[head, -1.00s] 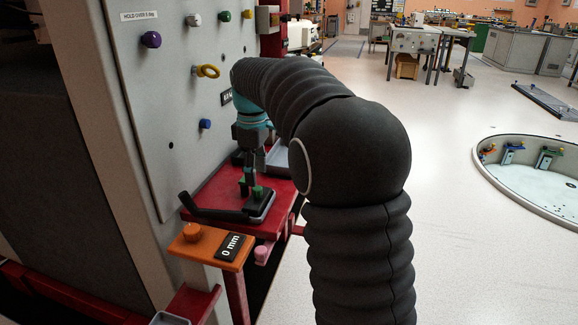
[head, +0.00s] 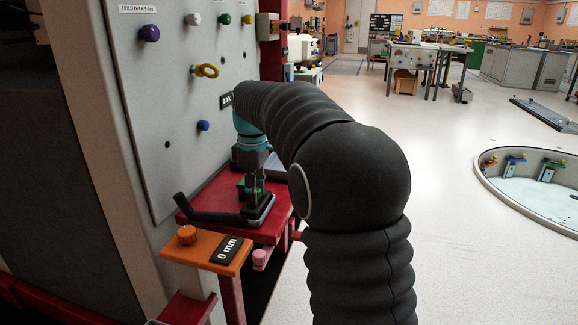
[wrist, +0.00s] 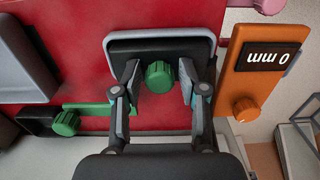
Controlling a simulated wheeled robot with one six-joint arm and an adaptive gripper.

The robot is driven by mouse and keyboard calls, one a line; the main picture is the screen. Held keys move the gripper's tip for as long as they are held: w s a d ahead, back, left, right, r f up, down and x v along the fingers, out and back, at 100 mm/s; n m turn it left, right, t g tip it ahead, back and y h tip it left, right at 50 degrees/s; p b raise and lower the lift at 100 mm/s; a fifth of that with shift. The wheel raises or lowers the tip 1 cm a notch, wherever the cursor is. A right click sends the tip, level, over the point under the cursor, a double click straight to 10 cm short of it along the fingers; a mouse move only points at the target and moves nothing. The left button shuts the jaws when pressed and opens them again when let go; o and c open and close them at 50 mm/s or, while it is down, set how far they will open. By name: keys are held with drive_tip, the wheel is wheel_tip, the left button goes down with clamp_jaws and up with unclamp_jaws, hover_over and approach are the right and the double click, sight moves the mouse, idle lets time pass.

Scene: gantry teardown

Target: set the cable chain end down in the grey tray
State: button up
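My gripper (wrist: 160,84) points down with its fingers apart, one on each side of a round green knob (wrist: 159,76). Small gaps show between the fingers and the knob. The knob stands over a dark pad with a grey rim (wrist: 115,44), which also lies on the red shelf in the head view (head: 264,211). I cannot tell for sure which part is the cable chain end. The grey tray (wrist: 47,84) is at the left of the wrist view. In the head view the tray (head: 275,167) is partly hidden behind my arm.
A black piece with a second green knob (wrist: 65,122) and a green bar lies beside the tray. A black bar (head: 210,215) sticks out toward the panel. An orange block with a "0 mm" display (head: 205,248) stands at the near side. The grey panel (head: 170,100) rises on the left.

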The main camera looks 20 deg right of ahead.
clamp_jaws()
drive_tip(key=shift+r, duration=0.1)
drive_tip(key=shift+r+p, duration=2.95)
drive_tip(key=shift+p, duration=0.2)
